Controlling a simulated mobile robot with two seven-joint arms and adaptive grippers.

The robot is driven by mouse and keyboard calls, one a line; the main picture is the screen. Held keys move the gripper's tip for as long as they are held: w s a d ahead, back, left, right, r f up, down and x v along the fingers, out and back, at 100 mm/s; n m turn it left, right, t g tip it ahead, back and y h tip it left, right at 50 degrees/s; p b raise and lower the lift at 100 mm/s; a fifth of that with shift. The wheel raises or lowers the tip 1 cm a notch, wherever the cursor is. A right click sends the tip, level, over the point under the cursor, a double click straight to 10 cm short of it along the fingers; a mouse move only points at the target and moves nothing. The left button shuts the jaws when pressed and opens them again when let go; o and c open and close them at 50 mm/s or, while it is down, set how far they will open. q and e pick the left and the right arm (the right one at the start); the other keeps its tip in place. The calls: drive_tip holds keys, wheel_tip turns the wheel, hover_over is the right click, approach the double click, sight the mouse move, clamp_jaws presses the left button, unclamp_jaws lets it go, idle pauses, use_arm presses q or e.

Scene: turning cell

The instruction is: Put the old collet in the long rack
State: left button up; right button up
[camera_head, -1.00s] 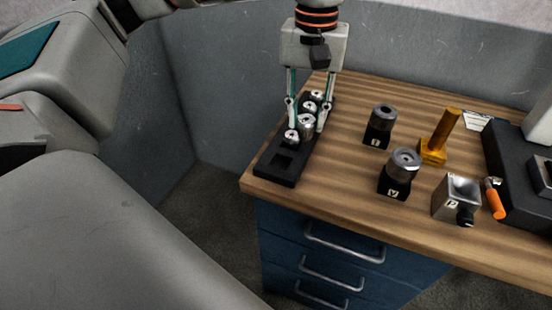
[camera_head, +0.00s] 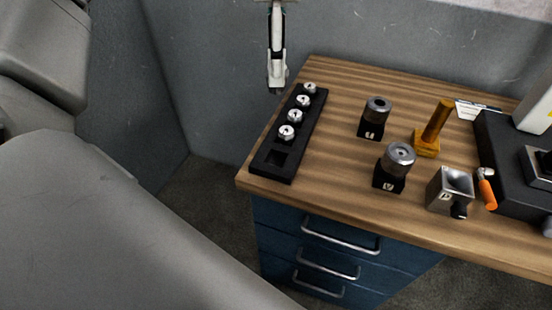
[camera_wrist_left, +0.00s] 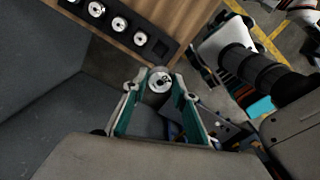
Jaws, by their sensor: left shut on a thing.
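The long rack (camera_head: 262,167) is a black strip at the left end of the wooden bench. Several silver collets sit in its pockets, and the square pocket at its front end (camera_head: 281,157) is empty. My left gripper (camera_head: 277,89) is behind and left of the rack, seen edge-on. In the left wrist view my left gripper (camera_wrist_left: 160,88) is shut on a round silver collet (camera_wrist_left: 160,80), which I take as the old collet. It is held clear of the rack, which shows at the top (camera_wrist_left: 176,54) with its empty pocket.
Bare bench lies between. A grey wall runs behind.

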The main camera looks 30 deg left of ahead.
use_arm(q)
drive_tip(key=shift+f+b, duration=1.2)
drive_tip(key=shift+f, duration=8.75)
drive_tip(key=shift+f, duration=0.15)
drive_tip(key=o, duration=1.2)
